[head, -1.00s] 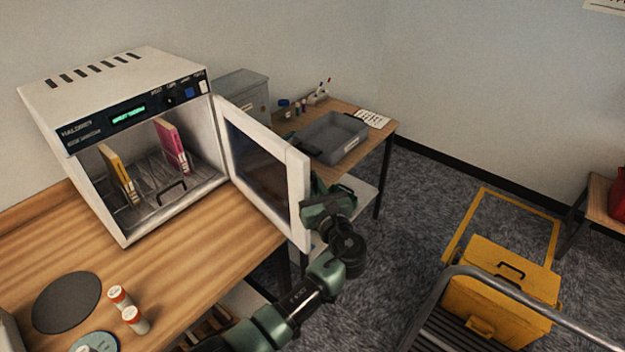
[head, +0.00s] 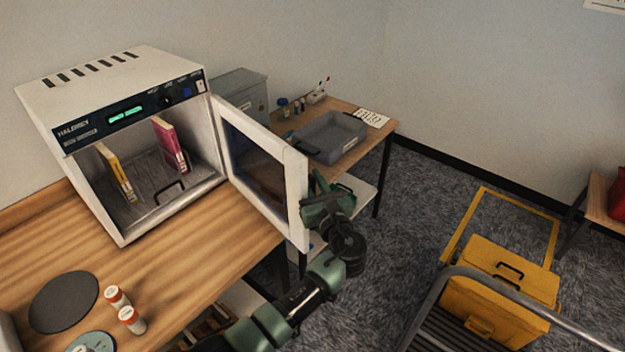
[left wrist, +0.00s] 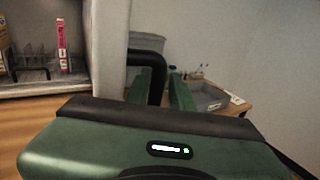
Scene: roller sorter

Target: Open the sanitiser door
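The sanitiser (head: 110,85) is a white box on the wooden counter, with a lit green display. Its door (head: 262,165) stands swung wide open to the right; the door's edge also shows in the left wrist view (left wrist: 108,50). A black bar handle (left wrist: 157,68) sticks out from the door's outer side. My left gripper (head: 318,183) is at the door's free edge. In the left wrist view its two green fingers (left wrist: 163,88) lie close on either side of the handle and appear shut on it. My right gripper is not in view.
A yellow book (head: 115,172) and a magenta book (head: 170,146) stand in a rack inside the sanitiser. A grey tray (head: 335,155) sits on the table behind the door. Orange-capped bottles (head: 117,298) and a dark disc (head: 64,302) are on the counter.

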